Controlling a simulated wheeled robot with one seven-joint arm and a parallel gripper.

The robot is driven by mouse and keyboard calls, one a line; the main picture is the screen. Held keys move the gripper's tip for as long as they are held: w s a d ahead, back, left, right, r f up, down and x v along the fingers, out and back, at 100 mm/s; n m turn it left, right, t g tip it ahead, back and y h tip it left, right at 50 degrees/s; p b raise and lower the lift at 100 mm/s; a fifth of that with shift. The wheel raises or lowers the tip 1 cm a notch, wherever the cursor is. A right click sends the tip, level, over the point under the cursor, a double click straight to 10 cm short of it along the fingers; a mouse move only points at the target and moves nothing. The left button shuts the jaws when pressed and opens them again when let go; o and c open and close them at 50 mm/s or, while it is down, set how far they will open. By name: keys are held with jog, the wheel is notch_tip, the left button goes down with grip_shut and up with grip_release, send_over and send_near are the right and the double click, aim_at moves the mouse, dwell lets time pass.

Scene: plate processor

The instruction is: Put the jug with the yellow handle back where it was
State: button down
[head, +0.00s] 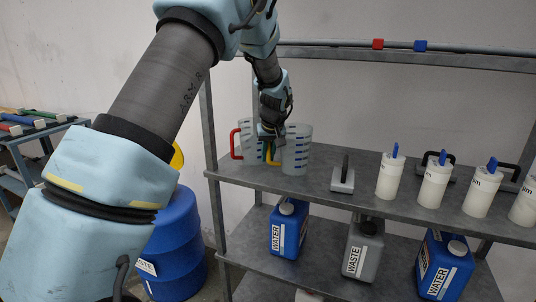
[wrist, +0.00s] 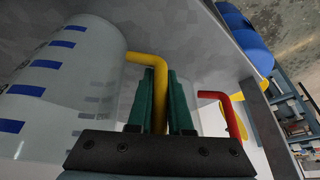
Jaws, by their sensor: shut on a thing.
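The jug with the yellow handle (head: 298,150) is a clear jug with blue marks, near the left end of the grey shelf in the head view. I cannot tell whether its base touches the shelf. Its body fills the left of the wrist view (wrist: 60,80). My gripper (wrist: 160,98) has green fingers closed around the yellow handle (wrist: 158,75); in the head view my gripper (head: 268,150) is partly hidden by my wrist. A jug with a red handle (head: 247,145) stands just left of it, and its red handle (wrist: 233,115) shows right of my fingers in the wrist view.
The grey shelf (head: 318,190) also holds a grey block with an upright black handle (head: 343,178) and several white bottles (head: 390,178) to the right. Blue and grey canisters (head: 289,228) stand on the lower shelf. A blue barrel (head: 178,245) stands left.

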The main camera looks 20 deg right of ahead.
aim_at(269, 145)
jog(key=shift+f, duration=0.2)
jog(key=c, duration=0.8)
grip_release()
jog(key=shift+c, duration=0.2)
jog(key=shift+r, duration=0.2)
jog(key=b+v, duration=0.2)
jog(key=v, duration=0.3)
jog(key=shift+r, duration=0.1)
jog(key=s+a+b, duration=0.1)
jog(key=s+b, duration=0.3)
jog(key=s, duration=0.8)
jog(key=a+f+g, duration=0.2)
jog(key=a+f, duration=0.2)
jog(key=a, duration=1.4)
jog(key=s+a+f, duration=0.2)
jog(key=s+a, duration=0.2)
jog(key=a, duration=0.4)
jog(key=s+a+f+g, duration=0.1)
jog(key=s+a+f, duration=0.2)
jog(key=s+a, duration=0.2)
jog(key=a, duration=0.2)
jog(key=shift+s+a+n, duration=0.15)
jog(key=shift+a+n, duration=0.15)
jog(key=shift+a, duration=0.1)
